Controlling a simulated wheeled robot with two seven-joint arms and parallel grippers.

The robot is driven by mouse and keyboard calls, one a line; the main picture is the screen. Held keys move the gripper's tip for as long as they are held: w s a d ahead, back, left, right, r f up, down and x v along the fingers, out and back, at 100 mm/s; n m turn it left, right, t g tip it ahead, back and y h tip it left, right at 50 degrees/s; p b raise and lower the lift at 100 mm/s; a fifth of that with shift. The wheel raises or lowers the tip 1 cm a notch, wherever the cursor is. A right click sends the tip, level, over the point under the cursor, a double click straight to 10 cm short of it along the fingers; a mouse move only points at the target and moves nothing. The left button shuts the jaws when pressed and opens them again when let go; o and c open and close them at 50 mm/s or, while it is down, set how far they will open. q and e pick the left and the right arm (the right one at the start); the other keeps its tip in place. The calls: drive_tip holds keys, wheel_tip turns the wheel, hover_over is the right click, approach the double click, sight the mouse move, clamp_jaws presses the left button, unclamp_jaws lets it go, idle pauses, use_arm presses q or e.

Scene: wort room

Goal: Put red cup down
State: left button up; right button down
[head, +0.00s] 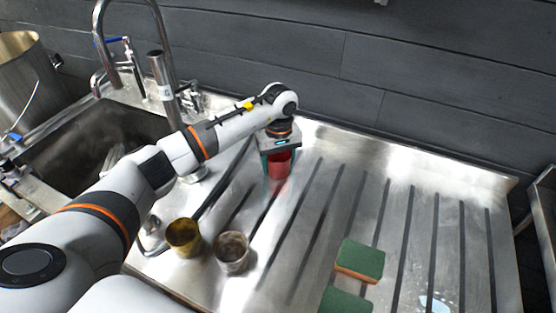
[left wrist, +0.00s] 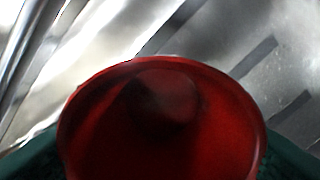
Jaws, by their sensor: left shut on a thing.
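The red cup (head: 279,166) is in my left gripper (head: 278,170), over the back part of the steel drainboard (head: 330,150). The gripper points down and its fingers are on both sides of the cup. In the left wrist view the open mouth of the red cup (left wrist: 160,120) fills the lower middle, with a dark green finger at each lower corner. I look into the cup from above and it looks empty. I cannot tell whether its base touches the drainboard. My right gripper is in neither view.
A gold cup (head: 184,238) and a worn grey-brown cup (head: 232,252) stand at the front left of the drainboard. Green sponges (head: 360,260) lie at the front. The sink (head: 85,150) and tap (head: 165,75) are at the left. The drainboard's right side is mostly clear.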

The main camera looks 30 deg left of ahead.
use_arm(q)
drive_tip(key=shift+f, duration=0.15)
drive_tip(key=o, duration=1)
drive_tip(key=shift+c, duration=0.2)
drive_tip(key=shift+r, duration=0.2)
wheel_tip(320, 180, up, 12)
drive_tip(key=b, duration=0.2)
drive_tip(key=shift+w+r, duration=0.1)
